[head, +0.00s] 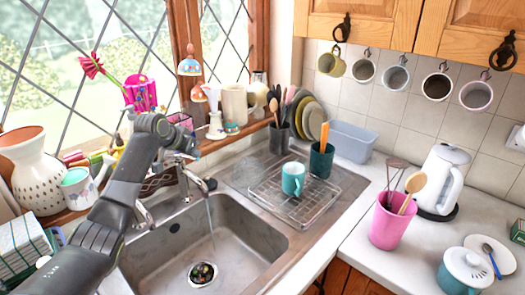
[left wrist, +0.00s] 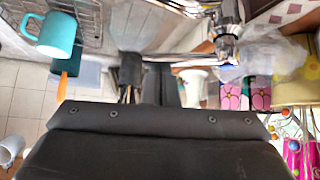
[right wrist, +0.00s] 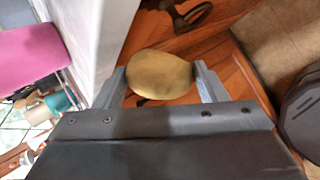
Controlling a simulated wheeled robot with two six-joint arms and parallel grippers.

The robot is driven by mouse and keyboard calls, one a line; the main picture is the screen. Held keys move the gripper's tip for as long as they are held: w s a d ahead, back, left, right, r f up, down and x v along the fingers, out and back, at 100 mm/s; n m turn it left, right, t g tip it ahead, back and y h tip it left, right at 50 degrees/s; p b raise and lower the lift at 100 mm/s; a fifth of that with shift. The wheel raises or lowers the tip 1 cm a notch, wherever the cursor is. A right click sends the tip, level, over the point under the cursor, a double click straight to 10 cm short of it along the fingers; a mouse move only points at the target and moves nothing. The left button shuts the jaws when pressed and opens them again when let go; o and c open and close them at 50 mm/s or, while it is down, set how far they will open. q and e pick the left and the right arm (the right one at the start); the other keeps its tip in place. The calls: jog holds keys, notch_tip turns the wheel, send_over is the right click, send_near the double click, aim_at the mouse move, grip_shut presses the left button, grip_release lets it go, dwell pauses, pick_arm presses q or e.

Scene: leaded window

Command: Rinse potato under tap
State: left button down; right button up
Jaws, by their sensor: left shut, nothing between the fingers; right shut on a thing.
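The potato (right wrist: 160,75) is brownish yellow and sits between the grey fingers of my right gripper (right wrist: 160,84), which is shut on it. It is in front of wooden cupboard fronts; neither it nor this gripper shows in the head view. The tap (head: 203,184) stands behind the sink (head: 262,238), and a thin stream of water (head: 211,220) falls from it into the basin. My left gripper (head: 188,148) is shut and empty close to the tap; I cannot tell if it touches. The tap also shows in the left wrist view (left wrist: 228,45), beside the left fingers (left wrist: 160,82).
A drying rack (head: 320,207) with a teal mug (head: 292,178) stands right of the sink. A pink utensil pot (head: 390,225), white kettle (head: 443,180) and teal lidded pot (head: 466,270) stand on the right counter. A white vase (head: 32,170) stands left. The basin is mostly clear.

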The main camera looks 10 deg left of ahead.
pick_arm(q)
jog(key=shift+s+a+r+m+h+p, duration=0.2)
jog(key=shift+s+m+h+p, duration=0.2)
jog(key=shift+m+p, duration=0.3)
pick_arm(e)
jog(key=shift+r, duration=0.8)
pick_arm(q)
jog(key=shift+s+f+m+h, duration=0.1)
jog(key=shift+s+m+h, duration=0.05)
jog(key=shift+m+h, duration=0.15)
pick_arm(e)
jog(key=shift+r, duration=0.15)
pick_arm(q)
jog(key=shift+s+a+g+p, duration=0.15)
jog(key=shift+s+g+p, duration=0.15)
jog(key=shift+p, duration=0.35)
pick_arm(e)
jog(key=shift+r, duration=0.4)
pick_arm(q)
jog(key=shift+s+a, duration=0.1)
jog(key=shift+s, duration=0.05)
pick_arm(e)
jog(key=shift+r, duration=0.15)
pick_arm(q)
jog(key=shift+f, duration=0.1)
